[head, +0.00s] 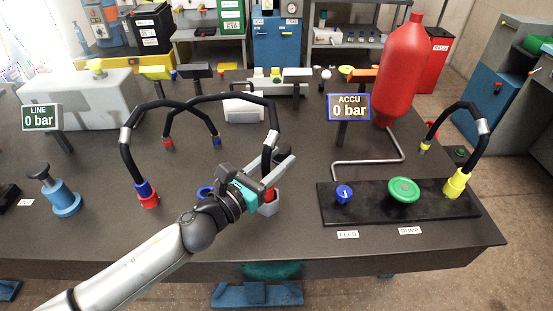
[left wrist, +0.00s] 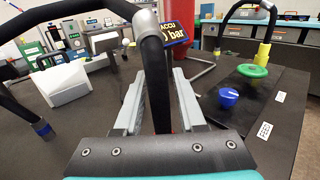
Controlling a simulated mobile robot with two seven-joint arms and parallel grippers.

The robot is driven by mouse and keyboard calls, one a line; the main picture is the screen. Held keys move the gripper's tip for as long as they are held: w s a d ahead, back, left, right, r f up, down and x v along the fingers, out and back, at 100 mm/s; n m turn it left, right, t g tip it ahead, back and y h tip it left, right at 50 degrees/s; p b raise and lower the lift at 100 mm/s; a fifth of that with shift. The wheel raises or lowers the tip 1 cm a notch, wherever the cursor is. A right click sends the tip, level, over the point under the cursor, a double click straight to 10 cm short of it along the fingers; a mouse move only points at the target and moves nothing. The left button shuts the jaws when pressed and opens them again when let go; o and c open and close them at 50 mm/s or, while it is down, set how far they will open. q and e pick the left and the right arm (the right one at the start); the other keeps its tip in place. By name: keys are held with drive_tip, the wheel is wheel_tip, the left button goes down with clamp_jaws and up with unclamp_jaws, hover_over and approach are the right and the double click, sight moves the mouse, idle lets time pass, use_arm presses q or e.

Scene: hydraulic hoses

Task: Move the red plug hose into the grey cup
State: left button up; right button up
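The black hose with the red plug (head: 268,193) arches across the table and comes down at my left gripper (head: 277,168). Its red end stands at the mouth of the grey cup (head: 268,208) and looks seated in it, though the finger partly covers it. In the left wrist view, the black hose (left wrist: 156,90) runs down between the two fingers, with narrow gaps on both sides. The left gripper (left wrist: 158,98) looks open around it. The cup is hidden there. My right gripper is not in view.
A blue ring-like fitting (head: 205,191) is just left of the gripper. A red-and-blue hose base (head: 148,197) stands further left. To the right is a black panel (head: 370,208) with a blue knob (head: 344,194), green knob (head: 403,189) and yellow hose end (head: 456,184). A red cylinder (head: 400,70) stands behind.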

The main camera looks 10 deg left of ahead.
use_arm(q)
drive_tip(key=shift+o, duration=1.1)
drive_tip(key=b+v, duration=0.3)
drive_tip(key=v, duration=1.2)
drive_tip(key=shift+s+a, duration=0.1)
drive_tip(key=shift+s, duration=0.05)
